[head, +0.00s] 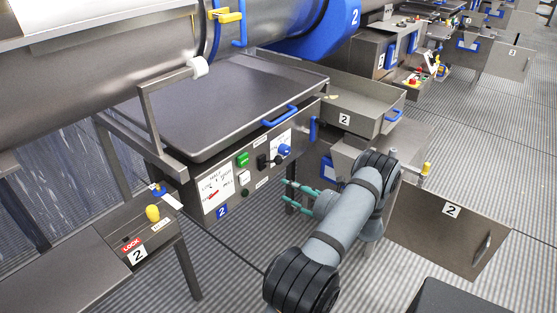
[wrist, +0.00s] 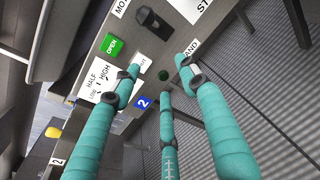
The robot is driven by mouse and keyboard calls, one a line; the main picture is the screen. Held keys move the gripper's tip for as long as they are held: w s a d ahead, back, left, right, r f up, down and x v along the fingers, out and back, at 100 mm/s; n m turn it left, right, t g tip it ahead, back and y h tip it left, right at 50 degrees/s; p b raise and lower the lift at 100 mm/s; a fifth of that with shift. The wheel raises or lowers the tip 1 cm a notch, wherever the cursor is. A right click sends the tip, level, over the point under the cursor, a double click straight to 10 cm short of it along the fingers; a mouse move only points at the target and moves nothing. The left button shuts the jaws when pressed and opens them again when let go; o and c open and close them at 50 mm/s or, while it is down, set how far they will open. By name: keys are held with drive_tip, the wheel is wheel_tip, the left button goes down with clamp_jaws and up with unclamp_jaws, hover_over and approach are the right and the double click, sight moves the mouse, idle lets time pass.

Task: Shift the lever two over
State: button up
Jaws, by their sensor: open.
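A control panel (head: 265,175) on the front of the steel cabinet carries a white scale plate (head: 213,191) marked LOW, HALF and MAX, with a red pointer or lever (head: 212,194) on it. I cannot tell which part is the task's lever. A black selector (head: 264,161) and a blue knob (head: 284,150) sit to the right. In the wrist view the scale plate (wrist: 96,86) is partly behind a finger, and a black selector (wrist: 153,23) is above. My gripper (head: 294,194), with teal fingers, is open and empty just in front of the panel; it also shows in the wrist view (wrist: 162,80).
A green button (head: 242,159) is on the panel. A lock box (head: 139,233) with a yellow knob (head: 152,213) stands at the left. A tray (head: 352,112) is above my arm. An open door (head: 440,238) is at the right. Striped floor lies around.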

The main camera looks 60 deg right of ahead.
drive_tip(key=m+t+h, duration=0.2)
approach(282, 161)
drive_tip(key=w, duration=0.2)
drive_tip(key=p+x, duration=0.1)
drive_tip(key=x, duration=0.8)
drive_tip(key=shift+w+d+f, duration=0.1)
drive_tip(key=shift+w+d, duration=0.15)
drive_tip(key=shift+w, duration=0.05)
drive_tip(key=shift+c, duration=1.2)
drive_tip(key=shift+s+d, duration=0.1)
clamp_jaws()
drive_tip(key=shift+d+g, duration=0.1)
drive_tip(key=shift+g, duration=0.2)
